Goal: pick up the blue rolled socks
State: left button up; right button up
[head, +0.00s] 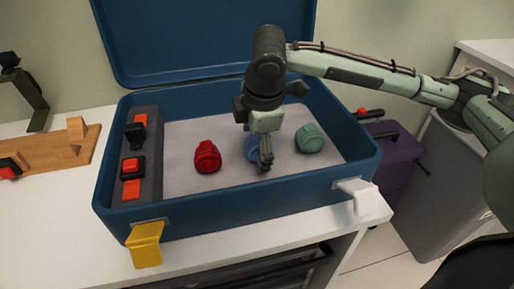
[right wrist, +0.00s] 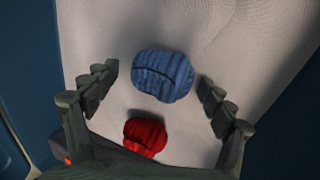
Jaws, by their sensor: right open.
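The blue rolled socks (head: 250,150) lie on the pale floor of the open dark blue suitcase (head: 270,192), between red rolled socks (head: 207,157) and green rolled socks (head: 310,139). My right gripper (head: 265,160) points down over the blue socks and hides part of them. In the right wrist view the open, empty right gripper (right wrist: 160,92) has its fingers on either side of the blue socks (right wrist: 162,76), with a gap on both sides. The red socks (right wrist: 145,136) show below them.
A dark strip (head: 150,157) with black and red items lines the suitcase's left side. The front wall has a yellow latch (head: 145,244) and a white latch (head: 362,197). A wooden board (head: 60,150) lies left. A purple case (head: 388,160) stands right.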

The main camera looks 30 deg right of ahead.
jog(key=shift+f, duration=0.1)
jog(key=shift+c, duration=0.2)
jog(key=shift+w, duration=0.1)
jog(key=c, duration=1.2)
jog(key=shift+o, duration=0.2)
